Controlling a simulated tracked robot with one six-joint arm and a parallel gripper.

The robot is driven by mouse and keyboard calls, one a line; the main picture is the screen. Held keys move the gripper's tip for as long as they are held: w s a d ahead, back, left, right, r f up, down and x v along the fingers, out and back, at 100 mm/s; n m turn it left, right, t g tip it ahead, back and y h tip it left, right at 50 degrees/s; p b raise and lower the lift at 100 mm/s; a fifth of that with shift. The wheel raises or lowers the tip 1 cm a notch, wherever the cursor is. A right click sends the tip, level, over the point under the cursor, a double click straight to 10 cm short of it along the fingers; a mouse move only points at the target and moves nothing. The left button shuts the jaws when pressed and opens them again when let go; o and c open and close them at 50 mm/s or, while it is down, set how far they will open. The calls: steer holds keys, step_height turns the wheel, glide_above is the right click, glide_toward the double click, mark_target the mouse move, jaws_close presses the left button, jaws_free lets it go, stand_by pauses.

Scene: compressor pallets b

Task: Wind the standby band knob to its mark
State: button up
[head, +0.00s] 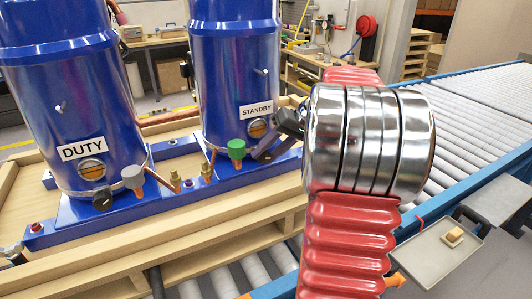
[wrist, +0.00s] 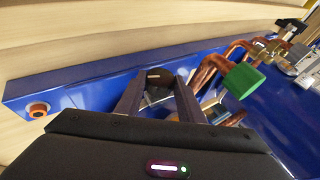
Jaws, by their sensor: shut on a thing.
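The blue standby compressor (head: 235,75) stands upright with a white STANDBY label (head: 257,110) on its front. My gripper (head: 268,150) reaches in from the right at the foot of this compressor, below the label. In the wrist view my gripper (wrist: 159,90) has its two fingers on either side of the dark, round standby band knob (wrist: 159,77), shut on it. The fingers hide most of the knob in the head view. I cannot make out the knob's mark in either view.
A green cap (head: 237,149) on copper pipework is close left of my gripper; it also shows in the wrist view (wrist: 243,80). The blue duty compressor (head: 70,110) with its dark knob (head: 102,199) stands left. A roller conveyor (head: 470,115) and grey tray (head: 440,252) are right.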

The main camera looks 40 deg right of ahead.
steer(key=y, duration=0.1)
steer(key=t+y, duration=0.1)
steer(key=m+y, duration=0.1)
steer(key=y, duration=0.1)
steer(key=shift+s+d+f+t, duration=0.1)
steer(key=shift+d+f+t, duration=0.2)
steer(key=shift+d+f, duration=0.1)
steer(key=shift+f+m+t+y, duration=0.25)
steer(key=shift+m+t+y, duration=0.4)
steer(key=shift+y, duration=0.85)
steer(key=shift+t, duration=0.25)
steer(key=o, duration=1.1)
steer(key=shift+c, duration=0.2)
steer(key=v, duration=1.3)
steer(key=shift+s+d, duration=0.2)
steer(key=shift+d, duration=0.2)
steer(key=shift+s, duration=0.15)
